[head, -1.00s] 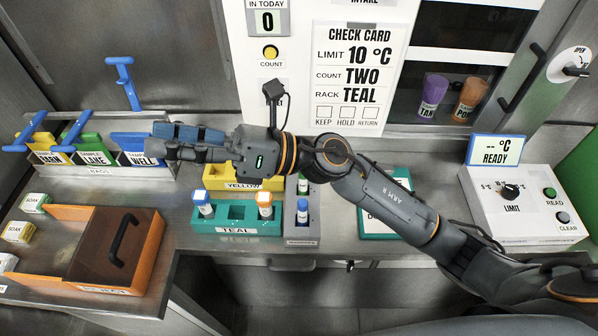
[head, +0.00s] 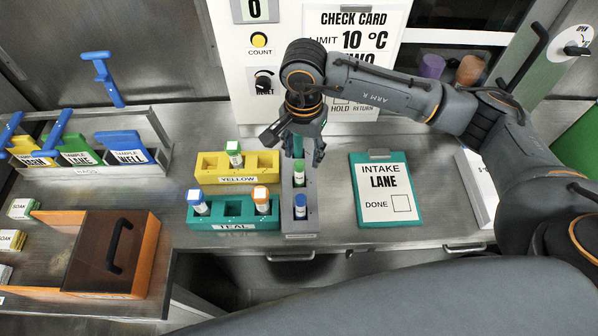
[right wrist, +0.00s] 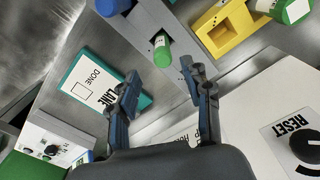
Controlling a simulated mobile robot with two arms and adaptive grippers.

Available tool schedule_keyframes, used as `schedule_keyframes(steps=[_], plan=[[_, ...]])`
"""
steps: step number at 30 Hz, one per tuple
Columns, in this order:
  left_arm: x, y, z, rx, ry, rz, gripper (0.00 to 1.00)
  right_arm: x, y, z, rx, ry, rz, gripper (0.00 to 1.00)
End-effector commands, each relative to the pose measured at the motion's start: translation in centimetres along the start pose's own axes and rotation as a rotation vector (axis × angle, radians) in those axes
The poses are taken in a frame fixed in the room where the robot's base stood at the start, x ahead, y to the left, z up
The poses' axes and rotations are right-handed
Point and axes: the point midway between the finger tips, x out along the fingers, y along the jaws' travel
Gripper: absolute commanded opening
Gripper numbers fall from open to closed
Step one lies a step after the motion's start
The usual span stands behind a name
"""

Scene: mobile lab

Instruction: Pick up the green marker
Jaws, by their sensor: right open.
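The green marker (head: 299,168) stands upright in the far part of the grey holder (head: 300,225), behind a blue one (head: 300,206). It also shows in the right wrist view (right wrist: 162,54), just beyond the gap between my fingertips. My right gripper (head: 296,150) points down over the far end of the holder, open and empty. Its two fingers show apart in the right wrist view (right wrist: 160,73). In the head view the gripper partly covers the marker's surroundings. I see no contact with the marker. My left gripper is not in view.
Left of the holder are a yellow rack (head: 208,178) with a green-capped tube (head: 234,153) and a teal rack (head: 234,226) with two tubes. A teal clipboard (head: 413,217) lies to the right. The white cabinet (head: 225,60) rises behind. Bare counter lies between holder and clipboard.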

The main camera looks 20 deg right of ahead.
Motion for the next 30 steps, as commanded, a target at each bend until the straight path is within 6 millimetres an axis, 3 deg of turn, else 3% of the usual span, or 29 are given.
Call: schedule_keyframes(steps=[4, 11, 18, 28, 30], plan=[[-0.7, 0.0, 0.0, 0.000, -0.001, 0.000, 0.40, 2.1, 0.0, 0.1, 0.000, -0.004, 0.001, 0.49], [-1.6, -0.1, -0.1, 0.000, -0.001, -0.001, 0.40, 3.6, -0.2, 0.3, 0.000, -0.005, 0.001, 0.49], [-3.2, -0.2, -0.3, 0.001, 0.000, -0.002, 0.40, 7.2, -0.5, 0.6, 0.000, -0.005, 0.000, 0.49], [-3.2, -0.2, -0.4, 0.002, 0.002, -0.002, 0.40, 8.1, -0.6, 0.5, 0.000, -0.002, -0.003, 0.49], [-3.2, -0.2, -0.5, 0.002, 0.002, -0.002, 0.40, 8.1, -0.6, 0.5, 0.000, -0.003, -0.003, 0.35]])
